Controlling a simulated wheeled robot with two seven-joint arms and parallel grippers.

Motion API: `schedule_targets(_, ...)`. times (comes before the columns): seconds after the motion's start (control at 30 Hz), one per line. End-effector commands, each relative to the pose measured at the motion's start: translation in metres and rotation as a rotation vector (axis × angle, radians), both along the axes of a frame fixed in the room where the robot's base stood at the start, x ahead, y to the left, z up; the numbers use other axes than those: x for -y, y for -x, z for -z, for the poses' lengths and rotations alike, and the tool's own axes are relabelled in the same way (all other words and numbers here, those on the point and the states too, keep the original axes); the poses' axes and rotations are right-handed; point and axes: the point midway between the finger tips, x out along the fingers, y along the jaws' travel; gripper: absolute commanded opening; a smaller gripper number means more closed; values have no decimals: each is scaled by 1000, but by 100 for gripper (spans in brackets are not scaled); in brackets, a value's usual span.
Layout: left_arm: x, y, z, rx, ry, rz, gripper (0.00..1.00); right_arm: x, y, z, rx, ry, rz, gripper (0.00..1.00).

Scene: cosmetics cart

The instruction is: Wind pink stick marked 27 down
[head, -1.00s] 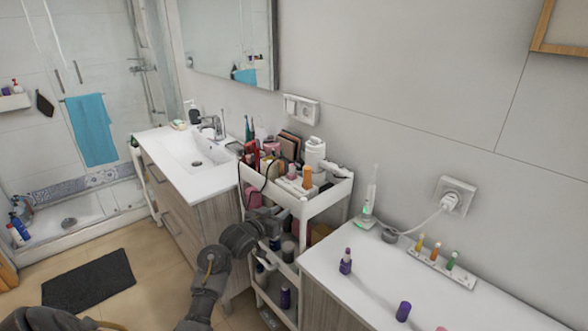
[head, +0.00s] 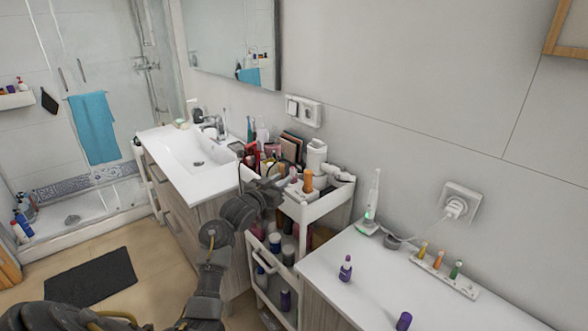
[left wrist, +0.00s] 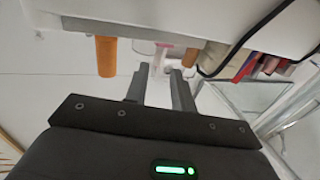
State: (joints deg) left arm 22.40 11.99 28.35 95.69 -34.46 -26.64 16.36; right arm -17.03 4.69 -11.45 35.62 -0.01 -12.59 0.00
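In the left wrist view, a thin pale pink stick (left wrist: 161,56) shows just beyond my left gripper (left wrist: 162,78), in line with the gap between the fingers. The fingers are apart, with nothing clearly between them. No number 27 is readable. An orange stick (left wrist: 106,56) stands beside it, outside the fingers. In the head view, my left gripper (head: 281,184) is at the cart's top tray (head: 318,208), left of the orange stick (head: 308,180). The pink stick is hard to make out there. My right gripper is not in view.
Red items, boxes and a white bottle (head: 316,155) crowd the cart's top. A black cable loops near the gripper. A white counter (head: 370,270) at the right holds a purple bottle (head: 346,268) and a rack of small sticks (head: 442,274). The sink (head: 195,150) is at the left.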

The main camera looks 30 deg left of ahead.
Motion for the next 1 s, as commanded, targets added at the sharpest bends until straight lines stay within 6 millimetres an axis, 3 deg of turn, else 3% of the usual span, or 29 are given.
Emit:
schedule_targets(0.2,-1,-42,-3,0,2,0,25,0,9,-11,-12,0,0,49)
schedule_targets(0.43,-3,-73,-1,-1,1,-3,25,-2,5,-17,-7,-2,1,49)
schedule_targets(0.6,-2,-83,0,-1,0,-3,25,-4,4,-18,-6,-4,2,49)
schedule_targets(0.9,-3,-85,0,0,-2,-4,25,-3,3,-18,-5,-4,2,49)
schedule_targets(1.0,-3,-85,0,0,-2,-4,15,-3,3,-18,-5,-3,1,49)
